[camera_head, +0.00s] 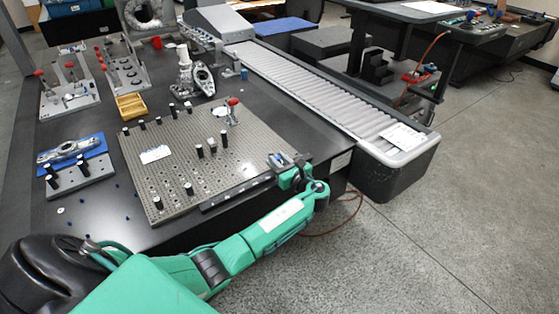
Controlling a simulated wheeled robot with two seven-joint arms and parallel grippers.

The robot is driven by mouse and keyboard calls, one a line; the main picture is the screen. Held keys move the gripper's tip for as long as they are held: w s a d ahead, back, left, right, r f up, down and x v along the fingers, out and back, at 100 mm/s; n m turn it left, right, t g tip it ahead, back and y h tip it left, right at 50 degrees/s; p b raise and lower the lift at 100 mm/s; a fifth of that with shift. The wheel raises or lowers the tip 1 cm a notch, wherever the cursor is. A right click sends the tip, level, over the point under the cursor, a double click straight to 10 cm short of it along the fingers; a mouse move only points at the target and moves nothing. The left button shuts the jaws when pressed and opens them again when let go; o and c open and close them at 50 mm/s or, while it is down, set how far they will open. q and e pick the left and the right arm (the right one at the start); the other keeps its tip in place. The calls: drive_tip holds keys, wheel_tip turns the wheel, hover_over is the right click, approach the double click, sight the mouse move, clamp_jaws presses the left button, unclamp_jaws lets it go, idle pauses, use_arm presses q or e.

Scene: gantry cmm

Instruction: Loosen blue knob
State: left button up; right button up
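My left arm comes in from the lower left, and its gripper (284,162) is at the front right edge of the perforated grey fixture plate (215,168). The gripper is small and dark against the plate. I cannot tell whether its fingers are apart or closed, or whether they touch anything. I cannot clearly make out a blue knob there; if one is at the fingers, it is hidden or too small to tell. A small blue part (244,73) shows beside the conveyor at the back. My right gripper is not in view.
Black posts and a red-topped clamp (233,104) stand on the plate. A yellow tray (131,106), a blue fixture (74,153) and metal castings (186,70) are on the dark table. A roller conveyor (320,92) runs along its right side. The floor at right is clear.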

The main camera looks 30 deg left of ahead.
use_arm(q)
drive_tip(key=o, duration=0.4)
drive_tip(key=shift+d, duration=0.1)
drive_tip(key=v, duration=1.3)
drive_tip(key=shift+s+d, duration=0.15)
drive_tip(key=shift+d, duration=0.15)
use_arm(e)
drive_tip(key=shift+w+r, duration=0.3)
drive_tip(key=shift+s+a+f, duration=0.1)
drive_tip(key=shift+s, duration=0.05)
